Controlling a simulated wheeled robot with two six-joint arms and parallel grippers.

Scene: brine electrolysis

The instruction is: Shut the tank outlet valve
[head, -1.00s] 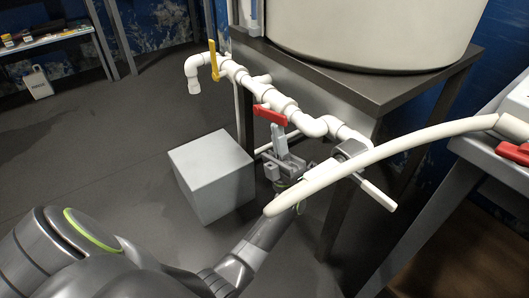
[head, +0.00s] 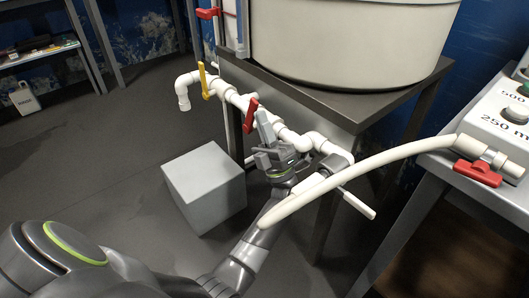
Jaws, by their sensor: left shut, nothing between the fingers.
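White pipework (head: 285,133) runs along the front of the stand under the large white tank (head: 350,45). A valve with a red handle (head: 251,116) sits on the middle of this pipe, and its handle lies across the pipe. A yellow-handled valve (head: 204,81) is farther left, near the downturned pipe end, with its handle nearly upright. My left gripper (head: 263,120) is shut and empty, its fingers pointing up just right of the red handle. I cannot tell whether they touch it. My right gripper is not in view.
A grey block (head: 205,187) stands on the floor left of my left gripper. A pale hose (head: 350,167) arches across the front right, close to my left wrist. A bench with a red-handled valve (head: 477,173) is at the right. Open floor lies left.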

